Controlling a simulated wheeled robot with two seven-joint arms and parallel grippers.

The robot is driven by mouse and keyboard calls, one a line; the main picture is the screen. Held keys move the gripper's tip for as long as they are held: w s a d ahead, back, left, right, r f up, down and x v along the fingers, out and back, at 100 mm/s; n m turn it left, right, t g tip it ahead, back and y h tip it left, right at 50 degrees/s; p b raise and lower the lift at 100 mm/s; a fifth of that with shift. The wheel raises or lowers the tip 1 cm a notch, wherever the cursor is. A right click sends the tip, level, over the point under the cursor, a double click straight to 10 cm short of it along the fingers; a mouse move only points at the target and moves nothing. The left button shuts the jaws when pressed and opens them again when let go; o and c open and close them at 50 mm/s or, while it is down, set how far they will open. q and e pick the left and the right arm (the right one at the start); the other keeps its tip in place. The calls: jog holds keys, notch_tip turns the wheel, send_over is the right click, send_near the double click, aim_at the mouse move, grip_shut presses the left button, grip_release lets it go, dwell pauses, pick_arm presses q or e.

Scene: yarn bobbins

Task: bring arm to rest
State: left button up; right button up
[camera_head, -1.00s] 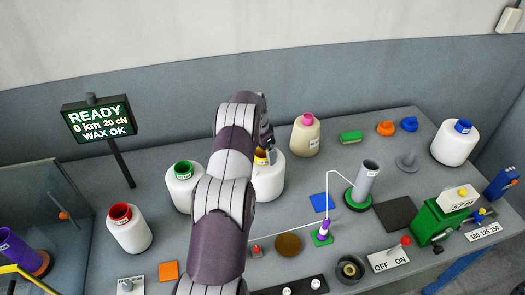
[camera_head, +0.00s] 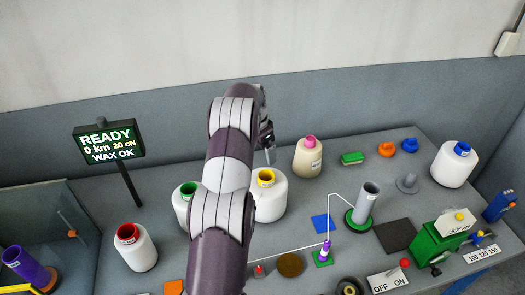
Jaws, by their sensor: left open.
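My left arm rises through the middle of the view. My left gripper (camera_head: 267,150) shows at its far end, small and partly hidden by the arm, with its jaws open and nothing seen between them. It is above and behind the bobbin with the yellow top (camera_head: 269,196), apart from it as far as I can see. The bobbin with the green top (camera_head: 184,213) stands left of the arm and is partly covered by it. The tan bobbin with the pink top (camera_head: 308,160) stands to the right of the gripper. My right gripper is not in view.
A sign reading READY (camera_head: 110,141) stands at the back left. A bobbin with a red top (camera_head: 135,253) is at the front left and one with a blue top (camera_head: 454,167) at the far right. A grey post (camera_head: 366,200) and green machine (camera_head: 432,245) stand right of centre.

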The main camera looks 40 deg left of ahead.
pick_arm(q)
jog(key=shift+f, duration=0.1)
dwell(0.3)
jog(key=s+d+f+n+b, duration=0.1)
jog(key=s+d+b, duration=0.3)
jog(key=s+d, duration=0.8)
jog(key=s+d+f+n+b, duration=0.1)
jog(key=s+d+b, duration=0.4)
jog(key=s+d, duration=0.7)
jog(key=d+f, duration=0.1)
jog(key=d, duration=0.4)
jog(key=shift+d+f+n, duration=0.15)
jog(key=shift+f+n, duration=0.2)
jog(key=shift+n, duration=0.05)
jog(key=shift+s, duration=0.2)
